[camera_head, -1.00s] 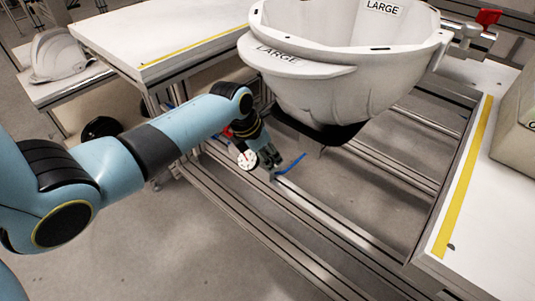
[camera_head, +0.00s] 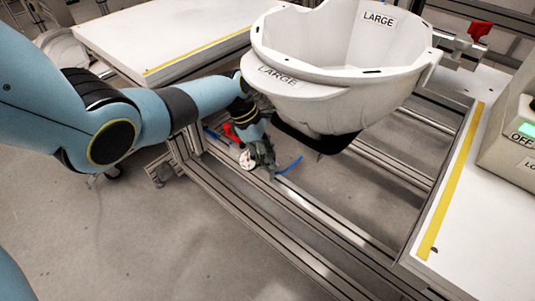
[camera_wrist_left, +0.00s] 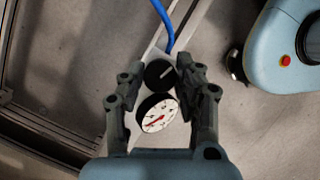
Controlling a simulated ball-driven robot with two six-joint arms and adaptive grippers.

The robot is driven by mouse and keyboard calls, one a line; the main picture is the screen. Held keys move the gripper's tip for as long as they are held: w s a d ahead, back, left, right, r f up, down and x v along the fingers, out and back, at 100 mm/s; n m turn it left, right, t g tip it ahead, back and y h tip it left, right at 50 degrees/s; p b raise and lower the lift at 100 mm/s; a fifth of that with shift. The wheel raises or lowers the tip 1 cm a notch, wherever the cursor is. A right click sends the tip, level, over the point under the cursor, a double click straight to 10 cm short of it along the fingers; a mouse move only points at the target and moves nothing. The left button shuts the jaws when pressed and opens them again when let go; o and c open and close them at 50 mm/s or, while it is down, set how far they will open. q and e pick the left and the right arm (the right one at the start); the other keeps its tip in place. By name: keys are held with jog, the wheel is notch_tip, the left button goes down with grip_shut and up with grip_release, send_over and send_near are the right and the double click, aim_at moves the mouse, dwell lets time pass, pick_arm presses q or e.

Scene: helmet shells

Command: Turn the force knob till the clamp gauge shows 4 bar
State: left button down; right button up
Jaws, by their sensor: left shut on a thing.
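The force knob (camera_wrist_left: 160,73) is a small black round knob with a pale line on top. My left gripper (camera_wrist_left: 159,74) is shut on it, a fingertip on each side; the same gripper (camera_head: 265,158) shows below the white shell in the head view. The clamp gauge (camera_wrist_left: 157,114) has a white face, black rim and red needle, and sits beside the knob between the fingers. It also shows in the head view (camera_head: 247,160). Its numbers are too small to read. My right gripper is not in view.
A large white helmet shell marked LARGE (camera_head: 330,95) overhangs the gripper. A blue hose (camera_wrist_left: 160,18) runs from the knob's end. Metal rails (camera_head: 310,225) lie beneath. A white table (camera_head: 165,35) stands left, another with a grey box (camera_head: 515,135) right.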

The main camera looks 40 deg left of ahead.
pick_arm(q)
jog(key=m+g, duration=0.1)
jog(key=m, duration=0.1)
jog(key=shift+m+b, duration=0.35)
jog(key=shift+m, duration=0.05)
jog(key=shift+w+m+g+b, duration=0.1)
jog(key=shift+m+g+b, duration=0.55)
jog(key=shift+m, duration=1.25)
jog(key=c, duration=0.9)
grip_release()
jog(key=shift+c, duration=0.2)
jog(key=v, duration=1.2)
jog(key=shift+a, duration=0.15)
jog(key=shift+w, duration=0.15)
